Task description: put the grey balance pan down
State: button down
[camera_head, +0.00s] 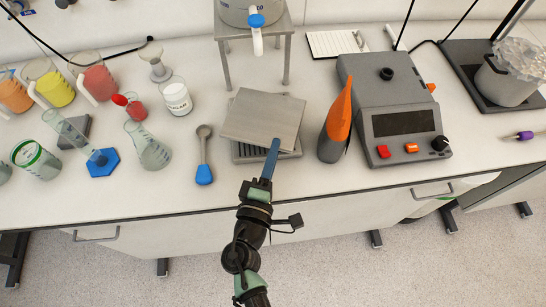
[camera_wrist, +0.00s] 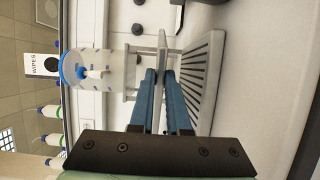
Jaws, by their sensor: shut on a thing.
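The grey balance pan (camera_head: 263,118) is a flat square plate, turned slightly over a grey slotted rack (camera_head: 250,154). My gripper (camera_head: 272,150) is shut on the pan's near edge. In the wrist view, which is turned sideways, the blue fingers of my gripper (camera_wrist: 160,76) meet the pan (camera_wrist: 162,48), seen nearly edge-on. The slotted rack (camera_wrist: 207,70) lies beside it there, with a narrow gap apparent between the two. The pan hides most of the rack in the head view.
An orange-and-grey cone-shaped thing (camera_head: 337,125) stands close right of the pan, beside a grey instrument (camera_head: 393,105). A blue-ended spoon (camera_head: 204,160) lies close left. A metal stand (camera_head: 285,45) is behind. Glassware, including a flask (camera_head: 147,148), fills the left.

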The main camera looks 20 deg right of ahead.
jog(key=shift+f, duration=1.75)
jog(key=shift+b, duration=0.35)
jog(key=shift+f, duration=0.2)
jog(key=c, duration=1.2)
grip_release()
jog(key=shift+o, duration=0.2)
